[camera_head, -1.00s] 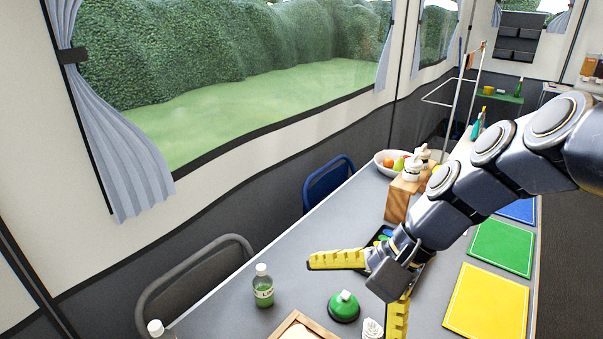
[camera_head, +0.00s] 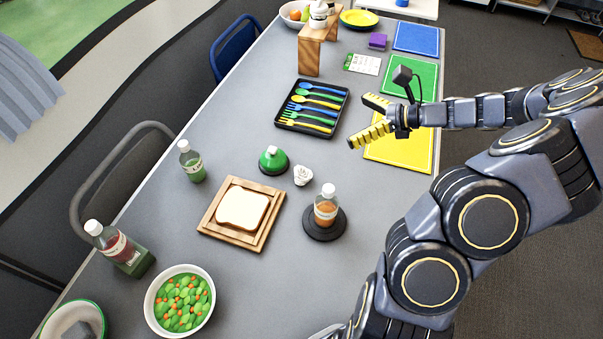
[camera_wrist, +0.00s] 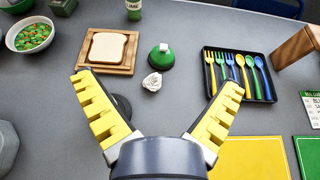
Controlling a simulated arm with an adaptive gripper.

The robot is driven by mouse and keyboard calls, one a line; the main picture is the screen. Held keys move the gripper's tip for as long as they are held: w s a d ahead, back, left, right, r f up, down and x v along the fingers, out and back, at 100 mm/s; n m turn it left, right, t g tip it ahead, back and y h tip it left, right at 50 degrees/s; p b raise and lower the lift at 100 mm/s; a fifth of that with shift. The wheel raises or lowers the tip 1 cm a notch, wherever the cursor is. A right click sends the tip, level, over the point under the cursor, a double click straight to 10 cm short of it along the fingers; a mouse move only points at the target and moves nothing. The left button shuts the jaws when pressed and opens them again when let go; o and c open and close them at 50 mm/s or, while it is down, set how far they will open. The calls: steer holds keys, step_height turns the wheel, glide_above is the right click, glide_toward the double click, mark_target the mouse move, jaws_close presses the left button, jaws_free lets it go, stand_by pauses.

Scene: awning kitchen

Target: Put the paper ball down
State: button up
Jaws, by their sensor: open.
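The white crumpled paper ball (camera_head: 302,175) rests on the grey table (camera_head: 250,110), between a green-topped dome and an orange bottle on a dark round base. In the wrist view the paper ball (camera_wrist: 152,82) lies ahead of my fingers, apart from them. My gripper (camera_head: 366,119) is open with its yellow fingers spread wide and nothing between them. It is above the table, to the upper right of the paper ball, near the cutlery tray and the yellow mat. In the wrist view my gripper (camera_wrist: 160,98) also shows empty.
The cutlery tray (camera_head: 277,123), green-topped dome (camera_head: 273,161), orange bottle (camera_head: 326,207) and bread board (camera_head: 210,222) surround the ball. A vegetable bowl (camera_head: 150,312) stands at the front. Yellow (camera_head: 405,158) and green (camera_head: 428,82) mats lie along the right edge. Bare table lies left of the tray.

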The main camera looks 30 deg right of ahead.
glide_toward(310, 176)
steer(key=shift+w+a, duration=0.1)
steer(key=shift+w, duration=0.25)
steer(key=shift+w+a+f, duration=0.1)
steer(key=shift+f, duration=0.15)
steer(key=x, duration=0.6)
steer(key=shift+w+a, duration=0.2)
steer(key=x, duration=0.5)
steer(key=shift+a+f, duration=0.1)
steer(key=shift+a, duration=0.05)
steer(key=shift+s, duration=0.1)
steer(key=c, duration=0.9)
steer(key=shift+c, duration=0.2)
